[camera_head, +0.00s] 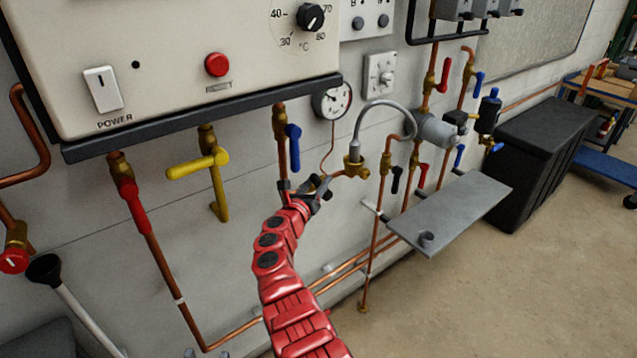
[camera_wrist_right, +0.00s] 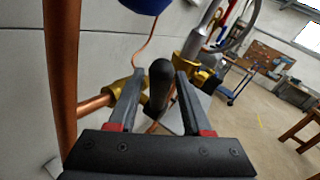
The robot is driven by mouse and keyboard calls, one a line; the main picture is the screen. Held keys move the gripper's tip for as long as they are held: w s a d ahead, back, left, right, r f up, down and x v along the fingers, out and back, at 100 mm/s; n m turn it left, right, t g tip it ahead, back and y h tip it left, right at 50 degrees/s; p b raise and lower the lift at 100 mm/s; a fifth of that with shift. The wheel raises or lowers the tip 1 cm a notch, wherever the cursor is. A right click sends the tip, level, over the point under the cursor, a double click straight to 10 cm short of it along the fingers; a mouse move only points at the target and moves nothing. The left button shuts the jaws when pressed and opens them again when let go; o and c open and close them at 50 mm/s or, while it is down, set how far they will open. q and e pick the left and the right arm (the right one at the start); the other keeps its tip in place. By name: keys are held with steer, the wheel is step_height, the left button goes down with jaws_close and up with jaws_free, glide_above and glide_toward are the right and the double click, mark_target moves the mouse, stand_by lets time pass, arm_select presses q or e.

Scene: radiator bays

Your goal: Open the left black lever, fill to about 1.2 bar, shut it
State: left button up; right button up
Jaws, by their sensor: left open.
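The left black lever (camera_wrist_right: 160,82) shows in the right wrist view, between the two fingers of my right gripper (camera_wrist_right: 157,95). The fingers are open, with a gap to the lever at its left. In the head view my right gripper (camera_head: 308,190) is at the filling pipework below the blue lever (camera_head: 293,147), and it largely hides the left black lever. A second black lever (camera_head: 396,180) hangs further right. The round pressure gauge (camera_head: 332,98) is on the wall above; its needle is too small to read. My left gripper is not in view.
The boiler (camera_head: 160,60) overhangs at the upper left. A yellow lever (camera_head: 198,165) and a red lever (camera_head: 133,207) hang under it. A grey braided hose (camera_head: 385,104) arches right of the gripper. A grey shelf (camera_head: 455,213) juts out at right.

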steer(key=shift+w+f, duration=0.1)
jaws_close()
stand_by(1.1)
